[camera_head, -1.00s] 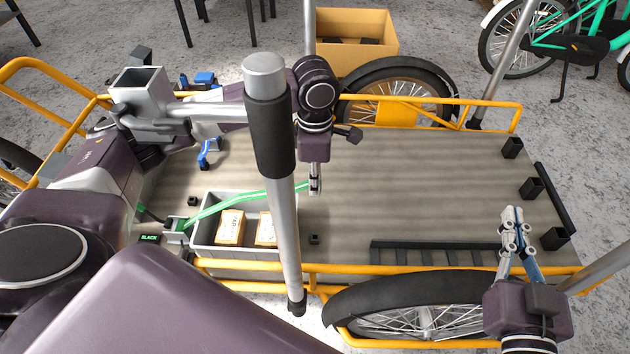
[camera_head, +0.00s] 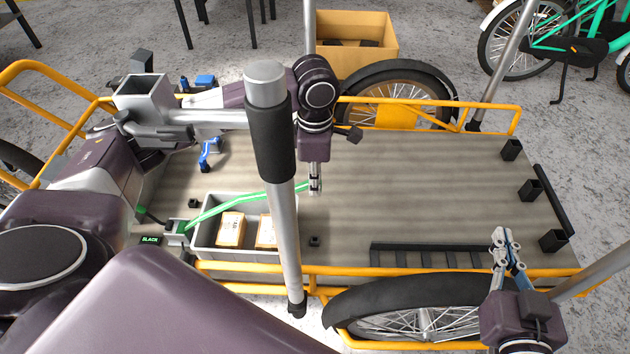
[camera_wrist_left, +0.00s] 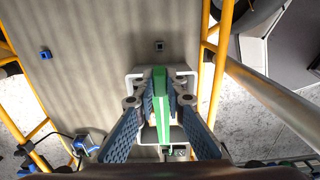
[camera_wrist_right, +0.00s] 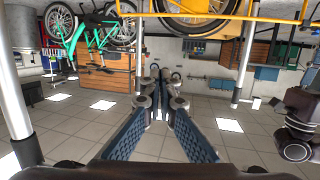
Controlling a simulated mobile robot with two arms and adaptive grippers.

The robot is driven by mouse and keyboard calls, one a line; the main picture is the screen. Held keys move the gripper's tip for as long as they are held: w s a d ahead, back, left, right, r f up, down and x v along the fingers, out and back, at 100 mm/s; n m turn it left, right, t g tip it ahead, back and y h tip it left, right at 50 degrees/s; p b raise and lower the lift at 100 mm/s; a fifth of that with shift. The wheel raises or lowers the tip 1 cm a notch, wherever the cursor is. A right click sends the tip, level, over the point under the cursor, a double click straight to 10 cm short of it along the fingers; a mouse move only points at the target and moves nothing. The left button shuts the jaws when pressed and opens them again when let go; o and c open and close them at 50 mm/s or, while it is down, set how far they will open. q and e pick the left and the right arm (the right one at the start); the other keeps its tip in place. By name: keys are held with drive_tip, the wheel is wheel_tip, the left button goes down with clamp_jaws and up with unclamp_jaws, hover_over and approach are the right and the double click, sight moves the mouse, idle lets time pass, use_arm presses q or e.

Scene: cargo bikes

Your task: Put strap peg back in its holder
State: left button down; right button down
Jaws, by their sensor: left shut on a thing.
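My left gripper (camera_head: 314,187) hangs over the cargo deck, near the right end of the grey crate. It is shut on the end of a bright green strap (camera_head: 245,196). In the left wrist view the green piece (camera_wrist_left: 160,105) runs lengthways between the fingers, and I cannot separate the peg from the strap. The strap slants left over the crate to a small grey fitting (camera_head: 176,226) beside a tag reading BLACK (camera_head: 150,240). I cannot tell which part is the holder. My right gripper (camera_head: 503,238) looks shut and empty above the deck's near right corner.
The grey crate (camera_head: 235,255) holds small cardboard boxes. A dark square socket (camera_head: 314,241) is right of it. A silver post (camera_head: 288,240) with a black grip crosses the view. Yellow rails (camera_head: 440,272) edge the deck (camera_head: 420,190); its middle is clear.

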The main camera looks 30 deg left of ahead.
use_arm(q)
drive_tip(key=shift+r, duration=0.45)
drive_tip(key=shift+r+p, duration=0.2)
drive_tip(key=shift+p, duration=0.2)
use_arm(e)
drive_tip(key=shift+s+d+f+g+h, duration=0.2)
drive_tip(key=shift+s+f+g, duration=0.15)
drive_tip(key=shift+f, duration=0.45)
drive_tip(key=shift+s+d+f+g+h, duration=0.15)
drive_tip(key=shift+s+f+g, duration=0.2)
drive_tip(key=shift+f, duration=0.4)
drive_tip(key=shift+s+d+f+g+h, duration=0.1)
drive_tip(key=shift+s+d+f+g, duration=0.2)
drive_tip(key=shift+f, duration=0.5)
drive_tip(key=shift+a+r, duration=0.1)
